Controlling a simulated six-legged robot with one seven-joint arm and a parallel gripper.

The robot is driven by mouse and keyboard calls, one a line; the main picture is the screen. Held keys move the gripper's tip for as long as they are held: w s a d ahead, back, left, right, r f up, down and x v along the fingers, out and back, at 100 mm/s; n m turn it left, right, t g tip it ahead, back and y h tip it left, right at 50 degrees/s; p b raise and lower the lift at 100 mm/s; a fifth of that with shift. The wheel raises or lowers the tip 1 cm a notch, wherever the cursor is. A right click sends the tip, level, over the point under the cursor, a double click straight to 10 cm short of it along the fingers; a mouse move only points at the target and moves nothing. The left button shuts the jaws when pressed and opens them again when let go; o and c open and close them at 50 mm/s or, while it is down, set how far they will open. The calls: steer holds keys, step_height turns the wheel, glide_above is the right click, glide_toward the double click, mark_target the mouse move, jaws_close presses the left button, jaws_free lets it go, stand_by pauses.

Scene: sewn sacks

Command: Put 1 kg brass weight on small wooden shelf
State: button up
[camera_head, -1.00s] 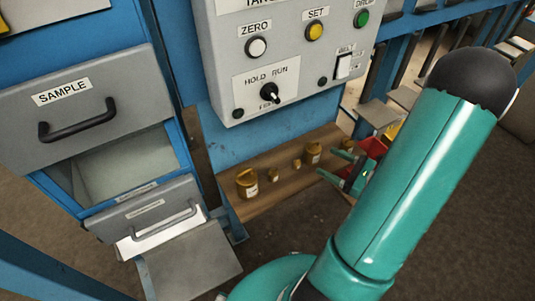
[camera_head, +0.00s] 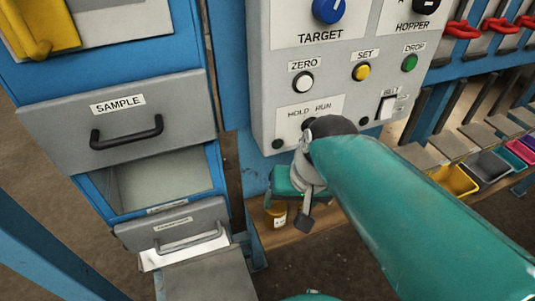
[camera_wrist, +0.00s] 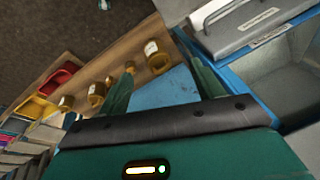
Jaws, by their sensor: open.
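A wooden shelf (camera_head: 285,236) runs below the grey control panel. Several brass weights with pale labels stand on it; I cannot read which is 1 kg. One large brass weight (camera_head: 277,213) shows beside my gripper (camera_head: 288,210). My arm and gripper hide much of the shelf in the head view.
The grey control panel (camera_head: 285,85) hangs above the shelf. Left of it, a blue cabinet holds the SAMPLE drawer (camera_head: 140,120) and an open compartment (camera_head: 155,182). Coloured bins (camera_head: 455,181) stand at right. A small pale object (camera_wrist: 105,4) at the wrist view's top is unclear.

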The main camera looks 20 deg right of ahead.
steer(key=r+n+t, duration=0.1)
steer(key=r, duration=0.1)
steer(key=a+r+n+t+h, duration=0.1)
steer(key=r+n, duration=0.1)
steer(key=shift+a+r+t+h, duration=0.15)
steer(key=shift+r+t+h, duration=0.1)
steer(key=shift+t+h, duration=0.05)
stand_by(2.0)
